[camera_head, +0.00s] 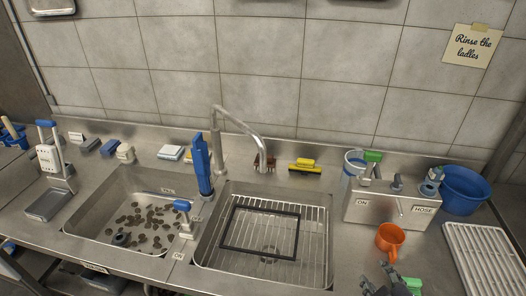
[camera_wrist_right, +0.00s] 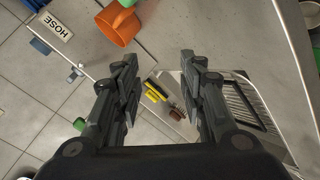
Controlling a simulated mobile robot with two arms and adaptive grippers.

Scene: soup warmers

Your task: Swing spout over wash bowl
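The grey metal spout (camera_head: 240,124) rises from behind the sinks, and its arm slopes down to the right. The left basin (camera_head: 105,185) holds many dark round pieces. The right basin (camera_head: 222,205) holds a wire rack and a black frame. I cannot tell which basin is the wash bowl. My right gripper (camera_head: 388,281) is at the bottom right, front of the counter, well away from the spout. It is open and empty in the right wrist view (camera_wrist_right: 158,75). My left gripper is not in view.
A tall blue handle (camera_head: 201,165) stands between the basins. An orange mug (camera_head: 390,238) is just behind my right gripper. A metal box (camera_head: 385,210) labelled ON and HOSE, a blue tub (camera_head: 463,188) and a ribbed drainer (camera_head: 484,258) fill the right side.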

